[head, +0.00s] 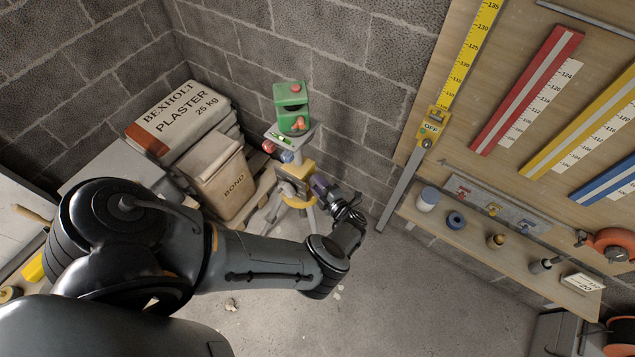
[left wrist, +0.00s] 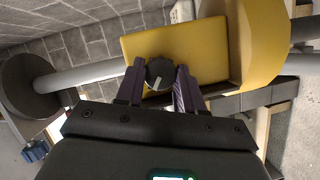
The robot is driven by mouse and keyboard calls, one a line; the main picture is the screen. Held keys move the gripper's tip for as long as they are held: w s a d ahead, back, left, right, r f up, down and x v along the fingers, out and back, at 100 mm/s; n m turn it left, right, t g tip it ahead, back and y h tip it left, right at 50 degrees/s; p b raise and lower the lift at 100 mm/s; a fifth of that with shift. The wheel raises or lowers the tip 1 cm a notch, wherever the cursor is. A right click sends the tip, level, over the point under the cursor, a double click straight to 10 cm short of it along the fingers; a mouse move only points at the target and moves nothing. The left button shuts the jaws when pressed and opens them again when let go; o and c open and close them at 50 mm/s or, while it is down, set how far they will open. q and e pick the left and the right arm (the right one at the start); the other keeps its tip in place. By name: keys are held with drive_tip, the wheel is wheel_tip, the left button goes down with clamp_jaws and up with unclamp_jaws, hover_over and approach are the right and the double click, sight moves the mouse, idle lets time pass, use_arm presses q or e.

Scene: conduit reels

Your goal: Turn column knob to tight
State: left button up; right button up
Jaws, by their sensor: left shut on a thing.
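The column knob (left wrist: 159,73) is a round dark knob with a pale pointer mark, set on a yellow block (left wrist: 190,43) in the left wrist view. The yellow block also shows in the head view (head: 298,170), on a tripod below a green laser level (head: 291,108). My left gripper (left wrist: 160,80) has its two purple fingers on either side of the knob, shut on it. In the head view my left gripper (head: 322,184) reaches the tripod's column from the right, and the knob is hidden there. My right gripper is not in view.
A block wall stands behind. A wooden board with coloured rulers and a small shelf (head: 500,245) is at the right. Floor in front of the tripod is mostly clear.

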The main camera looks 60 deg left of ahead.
use_arm(q)
drive_tip(key=shift+w+r+m+g+h+b, duration=0.1)
drive_tip(key=shift+m+g+h+b, duration=0.45)
drive_tip(key=shift+m, duration=0.7)
drive_tip(key=shift+w+f+m+g+h+b, duration=0.1)
drive_tip(key=shift+m+g+h+b, duration=0.45)
drive_tip(key=shift+m, duration=0.65)
drive_tip(key=shift+w+r+m+g+h+b, duration=0.1)
drive_tip(key=shift+m+g+h+b, duration=0.45)
drive_tip(key=shift+m, duration=0.7)
drive_tip(key=shift+s+t, duration=0.1)
drive_tip(key=shift+t, duration=0.15)
drive_tip(key=o, duration=0.8)
drive_tip(key=shift+c, duration=0.2)
drive_tip(key=shift+r, duration=0.1)
